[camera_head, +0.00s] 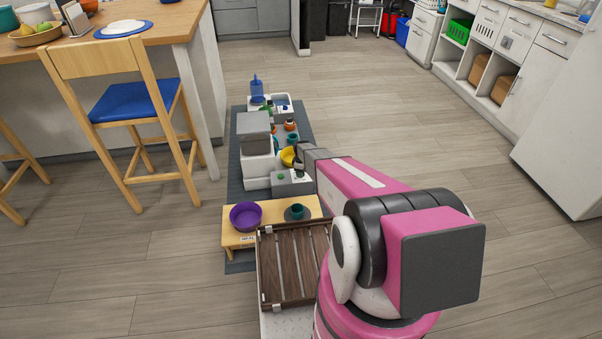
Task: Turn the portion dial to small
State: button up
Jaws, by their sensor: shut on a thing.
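A feeder-like unit stands on the floor mat, with a white body (258,168) and a grey upper box (254,131). A low grey box (292,188) with a green button sits at its front right. My pink and grey arm reaches in from the lower right. My gripper (298,164) points down at the top of this low box. It is shut on what appears to be the portion dial there; the fingers and dial are very small and partly hidden. The dial's setting cannot be read.
A yellow bowl (287,156) is close beside my gripper. A wooden stand (271,225) holds a purple bowl (245,215) and a small teal cup (297,211). A slatted wooden tray (291,264) lies nearer. Open floor (400,130) extends right; a chair (133,105) stands left.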

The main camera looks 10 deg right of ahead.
jog(key=n, duration=0.5)
dwell(0.7)
jog(key=o, duration=0.9)
notch_tip(320, 180, up, 11)
jog(key=shift+f, duration=0.1)
